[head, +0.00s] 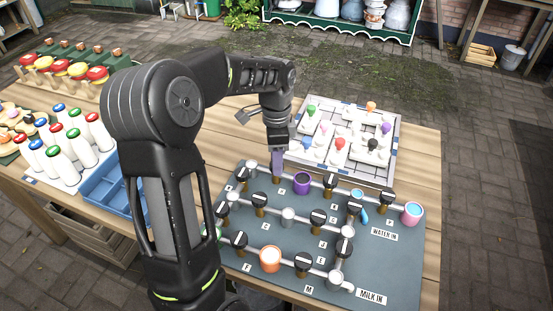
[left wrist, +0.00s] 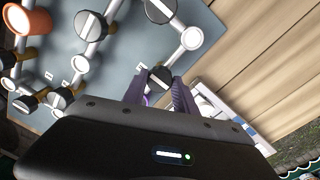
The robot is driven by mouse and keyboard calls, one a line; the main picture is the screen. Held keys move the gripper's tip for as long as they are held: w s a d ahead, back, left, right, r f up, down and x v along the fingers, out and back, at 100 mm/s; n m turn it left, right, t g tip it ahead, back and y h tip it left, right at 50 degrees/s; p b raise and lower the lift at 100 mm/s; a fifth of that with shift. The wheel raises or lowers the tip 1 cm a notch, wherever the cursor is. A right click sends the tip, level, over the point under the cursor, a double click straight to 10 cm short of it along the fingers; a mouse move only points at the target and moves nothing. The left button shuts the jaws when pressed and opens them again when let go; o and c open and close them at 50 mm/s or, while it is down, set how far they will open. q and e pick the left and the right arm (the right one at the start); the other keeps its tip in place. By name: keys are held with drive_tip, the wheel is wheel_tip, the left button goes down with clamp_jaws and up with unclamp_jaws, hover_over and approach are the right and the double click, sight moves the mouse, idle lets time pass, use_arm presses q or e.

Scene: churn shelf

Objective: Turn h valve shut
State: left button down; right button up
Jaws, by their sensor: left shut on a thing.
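The dark pipe board (head: 380,265) lies on the wooden table, with white pipes and several black-handled valves on brass stems. My left gripper (head: 277,172) points down at a valve in the board's back row, left of the purple-rimmed cup. In the left wrist view, the valve's black round knob with a white stripe (left wrist: 160,77) sits between the two purple fingers, which are closed on it. The gripper hides most of this valve in the head view. I cannot read the letter H beside it. My right gripper is in neither view.
Other valves stand close by, such as one to the right (head: 330,181) and one to the left (head: 243,174). A purple cup (head: 302,183) is beside the gripper. A white puzzle tray (head: 345,165) lies behind; a blue crate (head: 105,185) and bottles (head: 75,140) stand left.

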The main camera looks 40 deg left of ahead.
use_arm(q)
drive_tip(key=c, duration=1)
unclamp_jaws()
drive_tip(key=shift+o, duration=0.2)
wheel_tip(320, 180, up, 8)
drive_tip(key=shift+w+a+f+b, duration=0.1)
drive_tip(key=shift+w+b, duration=0.05)
drive_tip(key=shift+b, duration=0.15)
